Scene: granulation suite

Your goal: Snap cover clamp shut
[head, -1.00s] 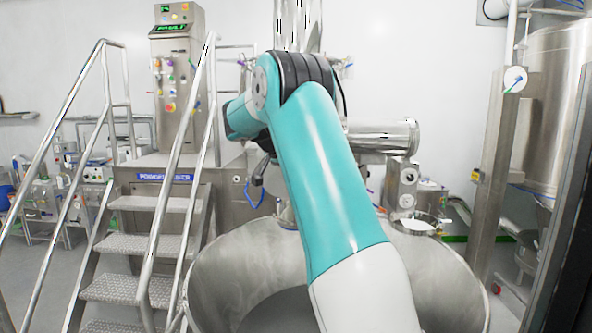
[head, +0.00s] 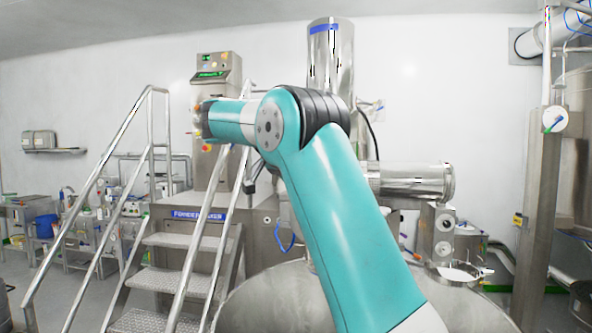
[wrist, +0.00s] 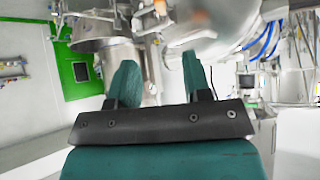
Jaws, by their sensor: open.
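I cannot pick out the cover clamp with certainty in either view. The steel mixer bowl (head: 275,298) with its rounded top stands in front of me in the head view, partly hidden by my arm. A horizontal steel cylinder (head: 415,180) and an upright steel column (head: 331,60) rise behind it. My gripper (wrist: 160,64) shows in the wrist view with its two teal fingers apart and nothing seen between them up close. Beyond the fingers are steel parts and a blurred orange patch (wrist: 200,14). In the head view the gripper's fingers are not distinguishable.
Metal steps (head: 165,255) with handrails stand at the left, beside a control column (head: 216,75) with a lit display. A steel pillar (head: 540,215) stands at the right. A small round tray (head: 458,272) sits right of my arm. Benches line the far left.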

